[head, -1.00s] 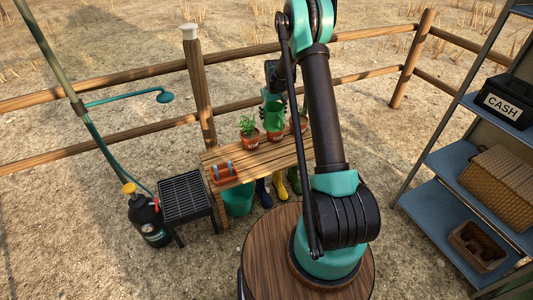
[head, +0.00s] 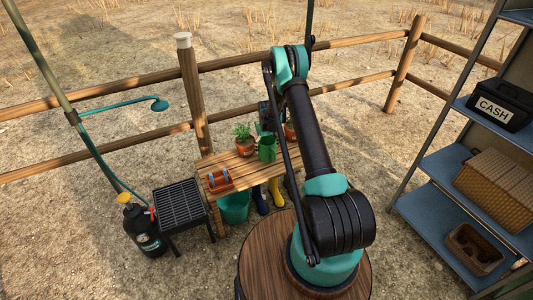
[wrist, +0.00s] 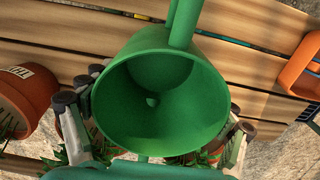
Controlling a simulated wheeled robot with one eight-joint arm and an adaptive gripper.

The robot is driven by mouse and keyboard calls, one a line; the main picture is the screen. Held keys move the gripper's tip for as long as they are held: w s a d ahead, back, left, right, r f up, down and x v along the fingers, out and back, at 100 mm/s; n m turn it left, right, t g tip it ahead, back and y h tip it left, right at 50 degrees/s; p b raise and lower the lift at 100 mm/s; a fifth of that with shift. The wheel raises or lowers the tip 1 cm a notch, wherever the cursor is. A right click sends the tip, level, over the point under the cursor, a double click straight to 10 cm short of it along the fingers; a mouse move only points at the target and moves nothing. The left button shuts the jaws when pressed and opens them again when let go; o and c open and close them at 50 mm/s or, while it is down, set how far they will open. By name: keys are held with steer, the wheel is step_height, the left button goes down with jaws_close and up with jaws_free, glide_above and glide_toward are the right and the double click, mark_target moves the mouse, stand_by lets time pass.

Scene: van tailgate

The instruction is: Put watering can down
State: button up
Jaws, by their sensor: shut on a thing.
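The green watering can (head: 266,149) is over the slatted wooden table (head: 222,160), low near its top. I cannot tell whether its base touches the slats. In the wrist view I look into the can's open, empty-looking mouth (wrist: 160,100), with table slats behind it. My gripper (wrist: 155,118) is shut on the can, a finger on each side of the body. In the head view my arm partly hides the gripper and the right end of the table.
A potted plant (head: 244,140) stands close left of the can, another pot (head: 290,131) to its right. An orange caddy (head: 218,181) is at the table's front left. A teal bucket (head: 233,207) and boots are below. Shelves (head: 440,215) stand right, a fence behind.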

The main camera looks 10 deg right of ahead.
steer(key=shift+f, duration=1.75)
steer(key=shift+f, duration=0.15)
steer(key=o, duration=1.1)
